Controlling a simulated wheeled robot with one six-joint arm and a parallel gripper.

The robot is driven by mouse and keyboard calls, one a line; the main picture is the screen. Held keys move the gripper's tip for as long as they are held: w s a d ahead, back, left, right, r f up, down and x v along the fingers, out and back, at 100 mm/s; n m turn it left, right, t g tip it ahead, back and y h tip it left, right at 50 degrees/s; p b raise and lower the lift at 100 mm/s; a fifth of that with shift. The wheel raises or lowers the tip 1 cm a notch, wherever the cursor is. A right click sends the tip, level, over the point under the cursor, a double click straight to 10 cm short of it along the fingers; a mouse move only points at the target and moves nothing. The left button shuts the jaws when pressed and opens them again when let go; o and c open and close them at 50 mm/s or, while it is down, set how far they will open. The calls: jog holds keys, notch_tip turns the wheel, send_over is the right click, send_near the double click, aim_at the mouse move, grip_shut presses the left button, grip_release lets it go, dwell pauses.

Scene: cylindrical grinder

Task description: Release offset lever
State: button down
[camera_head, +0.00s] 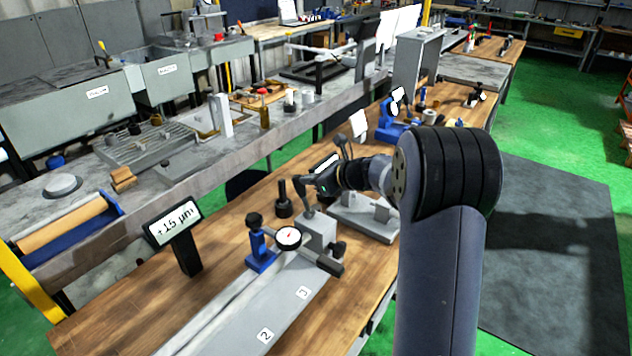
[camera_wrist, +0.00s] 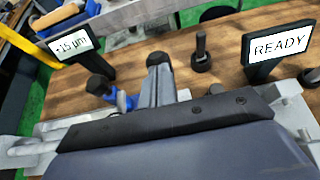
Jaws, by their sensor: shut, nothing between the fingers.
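A short stubby lever (camera_head: 308,212) stands on the grey block (camera_head: 318,232) at the far end of the grey machine bed (camera_head: 262,305). I take it for the offset lever. My gripper (camera_head: 303,184) is shut and empty at the lever's upper end; I cannot tell whether they touch. In the wrist view my closed fingers (camera_wrist: 159,66) point out over the bench, and the lever cannot be made out there. A round dial gauge (camera_head: 288,238) on a blue stand (camera_head: 260,250) is beside the block. A display (camera_head: 174,222) reads +15 µm.
A black post (camera_head: 284,202) stands on the wooden bench behind the block; it also shows in the wrist view (camera_wrist: 201,50). A second display (camera_wrist: 277,48) reads READY. A grey fixture (camera_head: 365,219) lies to the right. Bare wood (camera_head: 115,290) is at the left.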

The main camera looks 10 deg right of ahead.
jog(key=shift+w+a, duration=0.45)
jog(key=shift+w+a+r, duration=0.1)
jog(key=shift+a+r, duration=0.05)
dwell(0.3)
jog(key=shift+r, duration=0.1)
jog(key=shift+d+r, duration=0.1)
jog(key=shift+d, duration=0.1)
jog(key=s+d+r, duration=0.2)
jog(key=r, duration=0.3)
jog(key=s+d+r, duration=0.3)
jog(key=r, duration=0.2)
jog(key=shift+r, duration=0.25)
jog(key=shift+a, duration=0.1)
